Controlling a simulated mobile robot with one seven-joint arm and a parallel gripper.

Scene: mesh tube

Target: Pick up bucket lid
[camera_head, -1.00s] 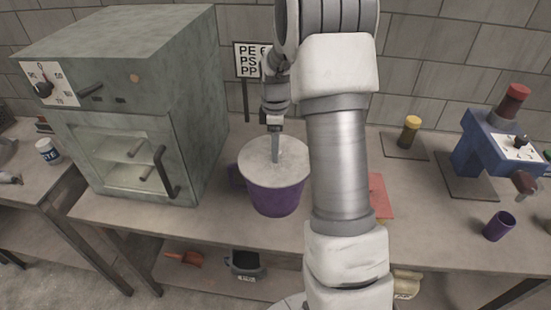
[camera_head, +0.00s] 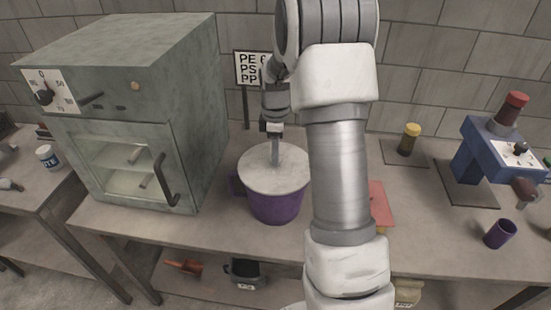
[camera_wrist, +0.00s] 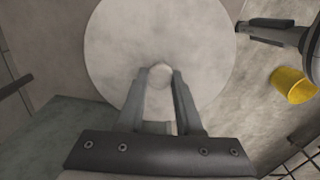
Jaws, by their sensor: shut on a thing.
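The bucket lid (camera_head: 262,176) is a round grey-white disc on top of the purple bucket (camera_head: 275,207) on the bench. The lid also fills the upper middle of the wrist view (camera_wrist: 120,45), with a small round knob at its centre (camera_wrist: 159,75). My gripper (camera_head: 275,162) points down at the middle of the lid. In the wrist view its two fingers (camera_wrist: 160,85) are closed around the knob. The lid appears to rest on the bucket rim; any small gap cannot be told. My arm hides the area just right of the bucket.
A grey-green oven (camera_head: 130,120) with a glass door stands left of the bucket. A PE/PS/PP sign (camera_head: 250,68) stands behind. To the right are a red flat piece (camera_head: 380,203), a yellow-topped object (camera_head: 409,138), a blue machine (camera_head: 480,150) and a purple cup (camera_head: 500,233).

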